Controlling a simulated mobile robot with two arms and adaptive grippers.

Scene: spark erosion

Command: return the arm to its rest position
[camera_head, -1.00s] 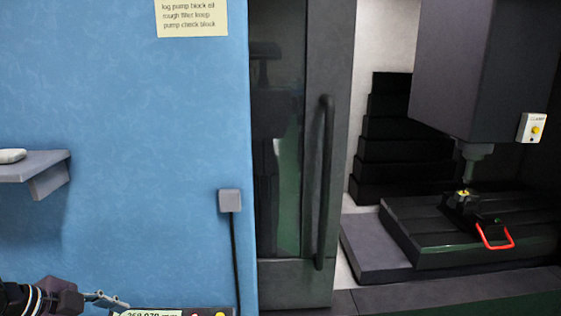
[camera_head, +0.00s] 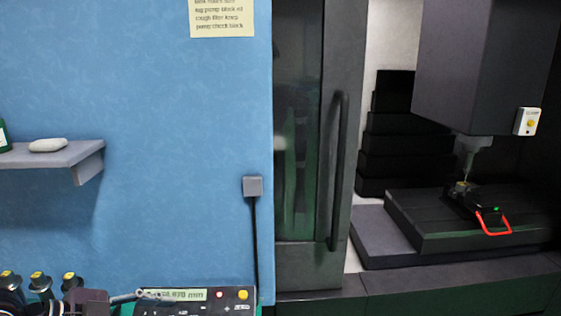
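My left gripper (camera_head: 160,295) is at the bottom left, a dark body with thin grey fingers pointing right. The fingers overlap the display of a control panel (camera_head: 248,308); I cannot tell whether they touch it, or whether they are open or shut. Most of my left arm is cut off by the bottom edge. My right gripper is not in view.
Several yellow-topped dark parts (camera_head: 40,283) stand by my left arm. A grey shelf (camera_head: 85,163) holds a pale stone-like object (camera_head: 48,145). A dark door with a handle (camera_head: 340,170) stands beside the machine bed (camera_head: 420,236), which carries a red-handled block (camera_head: 490,222).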

